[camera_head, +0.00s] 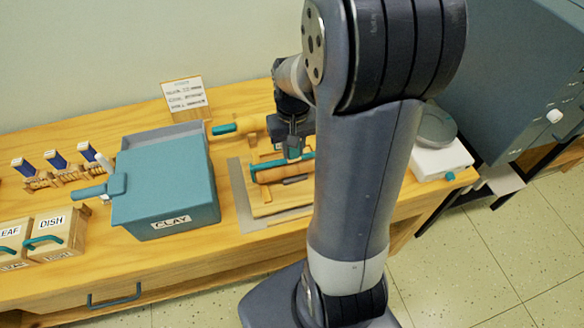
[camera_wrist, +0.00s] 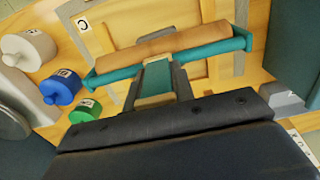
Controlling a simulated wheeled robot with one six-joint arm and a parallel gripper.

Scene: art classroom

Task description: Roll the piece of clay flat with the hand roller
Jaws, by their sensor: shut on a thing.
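The hand roller has a tan wooden cylinder (camera_head: 283,172) and a teal frame, and it lies level over the wooden board. In the wrist view its cylinder (camera_wrist: 160,48) runs across the upper middle, with teal frame ends on both sides. My gripper (camera_head: 292,152) is shut on the roller's teal handle (camera_wrist: 156,75), from above. The board (camera_head: 262,208) rests on a grey mat (camera_head: 240,193). I cannot make out the piece of clay; the roller and my gripper cover part of the board. Whether the roller touches anything beneath is unclear.
A blue lidded box labelled CLAY (camera_head: 160,190) stands left of the board. A teal-handled wooden tool (camera_head: 238,127) lies behind. White (camera_wrist: 28,48), blue (camera_wrist: 60,87) and green (camera_wrist: 85,110) jars stand left in the wrist view. A white device (camera_head: 440,160) is at the right.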

